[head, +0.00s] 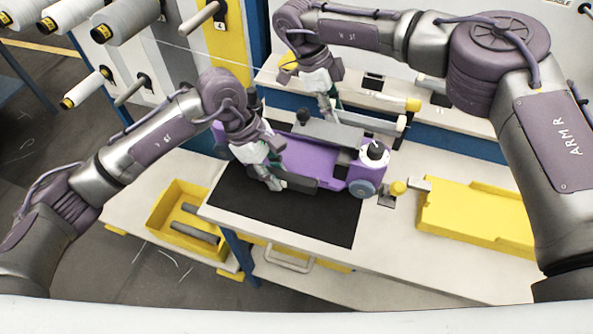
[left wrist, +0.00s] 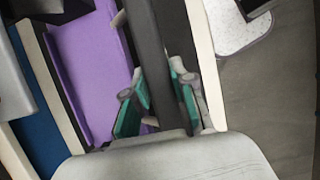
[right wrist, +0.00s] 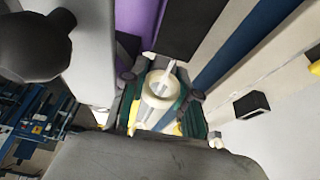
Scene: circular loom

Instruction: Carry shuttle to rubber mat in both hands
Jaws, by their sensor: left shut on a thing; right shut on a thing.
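The purple shuttle (head: 305,160) lies lengthwise over the far part of the black rubber mat (head: 285,212); I cannot tell whether it touches the mat. It has a dark spool at its right end and a blue-grey wheel. My left gripper (head: 272,180) is shut on the dark bar along the shuttle's near side; the left wrist view shows this bar (left wrist: 172,60) between green finger pads. My right gripper (head: 330,112) is at the shuttle's far side. In the right wrist view a cream roller (right wrist: 160,90) sits between its pads; the exact grip is partly hidden.
A yellow tray (head: 475,215) lies on the bench to the right. A yellow bin (head: 188,218) with grey rods stands lower left. Thread spools (head: 130,18) hang at upper left. A small yellow-knobbed fitting (head: 396,188) stands near the shuttle's right end. The mat's near part is bare.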

